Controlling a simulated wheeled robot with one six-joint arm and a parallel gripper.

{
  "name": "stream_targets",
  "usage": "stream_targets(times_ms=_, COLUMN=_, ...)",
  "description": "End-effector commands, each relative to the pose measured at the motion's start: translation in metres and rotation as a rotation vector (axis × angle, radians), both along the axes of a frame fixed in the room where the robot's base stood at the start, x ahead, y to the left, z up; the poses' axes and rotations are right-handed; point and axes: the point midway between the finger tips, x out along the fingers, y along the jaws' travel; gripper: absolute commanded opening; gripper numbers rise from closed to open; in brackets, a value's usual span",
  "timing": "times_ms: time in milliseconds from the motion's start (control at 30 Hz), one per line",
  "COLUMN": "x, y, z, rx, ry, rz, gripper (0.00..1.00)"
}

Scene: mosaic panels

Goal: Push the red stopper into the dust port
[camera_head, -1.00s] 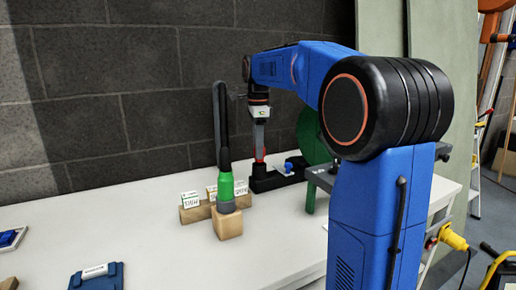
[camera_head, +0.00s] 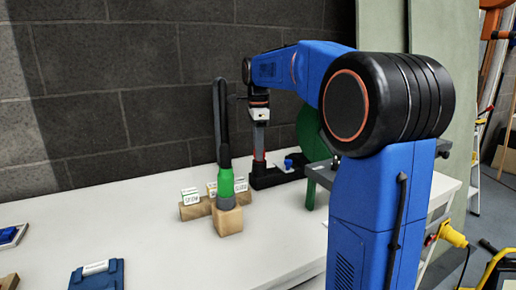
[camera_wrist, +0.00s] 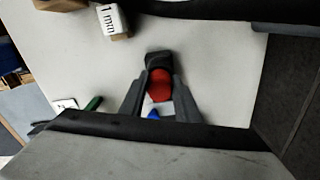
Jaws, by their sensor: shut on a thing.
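My gripper (camera_wrist: 160,74) is shut on the red stopper (camera_wrist: 160,87), which sits between its two grey fingers in the wrist view. A dark block-like part (camera_wrist: 159,61) shows just beyond the stopper there. In the head view my gripper (camera_head: 259,140) points down at the back of the bench, with a bit of red at its tip. The tip is close above a low black base (camera_head: 268,180). The dust port's opening is not clearly visible, so I cannot tell whether the stopper touches or enters it.
A green disc (camera_head: 312,133) and grey ledge stand right of the gripper. A blue knob (camera_head: 289,164) sits on the black base. A green-collared black hose (camera_head: 225,183) stands on a wooden block in front, beside labelled blocks (camera_head: 190,199).

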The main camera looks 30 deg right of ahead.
Motion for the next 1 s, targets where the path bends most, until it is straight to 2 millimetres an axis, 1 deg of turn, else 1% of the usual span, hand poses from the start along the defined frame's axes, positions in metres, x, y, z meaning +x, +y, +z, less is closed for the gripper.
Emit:
stream_targets(times_ms=600, x=0.0, y=0.0, z=-0.013, rx=0.0, ry=0.0, rz=0.0, gripper=0.08)
stream_targets(times_ms=800, x=0.0, y=0.0, z=-0.012, rx=0.0, ry=0.0, rz=0.0, gripper=0.08)
stream_targets(times_ms=833, x=0.0, y=0.0, z=-0.012, rx=0.0, ry=0.0, rz=0.0, gripper=0.34)
stream_targets(times_ms=867, x=0.0, y=0.0, z=-0.012, rx=0.0, ry=0.0, rz=0.0, gripper=0.41)
stream_targets(times_ms=900, x=0.0, y=0.0, z=-0.012, rx=0.0, ry=0.0, rz=0.0, gripper=0.51)
stream_targets(times_ms=1000, x=0.0, y=0.0, z=-0.012, rx=0.0, ry=0.0, rz=0.0, gripper=0.51)
